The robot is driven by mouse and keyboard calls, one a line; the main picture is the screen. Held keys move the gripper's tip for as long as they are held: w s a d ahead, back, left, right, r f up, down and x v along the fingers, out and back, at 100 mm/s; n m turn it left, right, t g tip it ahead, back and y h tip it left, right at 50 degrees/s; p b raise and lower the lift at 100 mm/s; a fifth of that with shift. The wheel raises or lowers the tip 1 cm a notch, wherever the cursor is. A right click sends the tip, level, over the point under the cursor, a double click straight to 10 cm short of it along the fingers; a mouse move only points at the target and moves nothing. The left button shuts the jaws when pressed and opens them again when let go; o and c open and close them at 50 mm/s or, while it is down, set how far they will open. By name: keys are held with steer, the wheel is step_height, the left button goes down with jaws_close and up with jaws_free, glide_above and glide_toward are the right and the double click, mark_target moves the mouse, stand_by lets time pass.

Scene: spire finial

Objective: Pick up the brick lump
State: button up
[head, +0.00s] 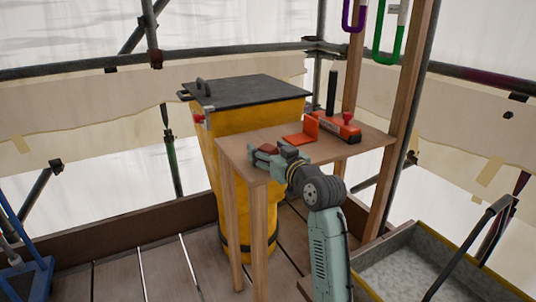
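The brick lump (268,148) looks like a small reddish-brown piece at the left end of the wooden table (345,150). My gripper (264,156) is at that same end, low over the tabletop, with its fingers pointing left. The lump shows just beyond and beside the fingers, and part of it is hidden by them. Whether the fingers touch it or are closed on it is too small to tell.
An orange bracket (308,128), a red and grey tool (338,128) and a dark upright rod (331,92) stand farther back on the table. A yellow bin (235,119) with a black lid stands behind it. A grey trough (410,270) is at lower right.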

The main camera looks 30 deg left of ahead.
steer(key=c, duration=1.1)
